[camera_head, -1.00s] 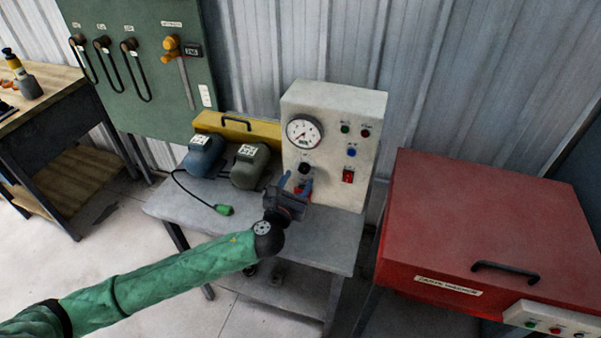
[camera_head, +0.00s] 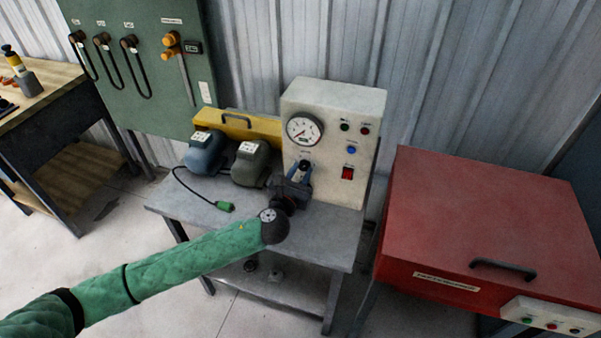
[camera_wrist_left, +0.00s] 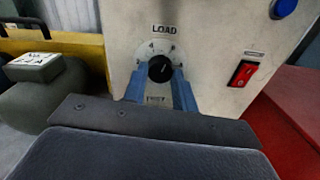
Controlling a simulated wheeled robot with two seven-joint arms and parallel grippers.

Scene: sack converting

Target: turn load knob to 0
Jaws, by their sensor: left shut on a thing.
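The black load knob (camera_wrist_left: 160,68) is on the front of the white panel box (camera_wrist_left: 215,38), under the word LOAD, with a ring of numbers around it. In the head view the knob (camera_head: 304,165) is just below the round gauge (camera_head: 304,129). My left gripper (camera_wrist_left: 160,82) has its two blue fingers on either side of the knob, shut on it. In the head view the left gripper (camera_head: 301,172) reaches up to the panel and covers the knob's lower part. The knob's pointer is too small to read with certainty. My right gripper is out of view.
A red switch (camera_head: 347,173) and a blue button (camera_head: 351,150) are on the panel, right of the knob. Two motors, one blue (camera_head: 206,151) and one olive (camera_head: 251,162), stand left on the grey table (camera_head: 190,211). A red cabinet (camera_head: 480,215) stands at right.

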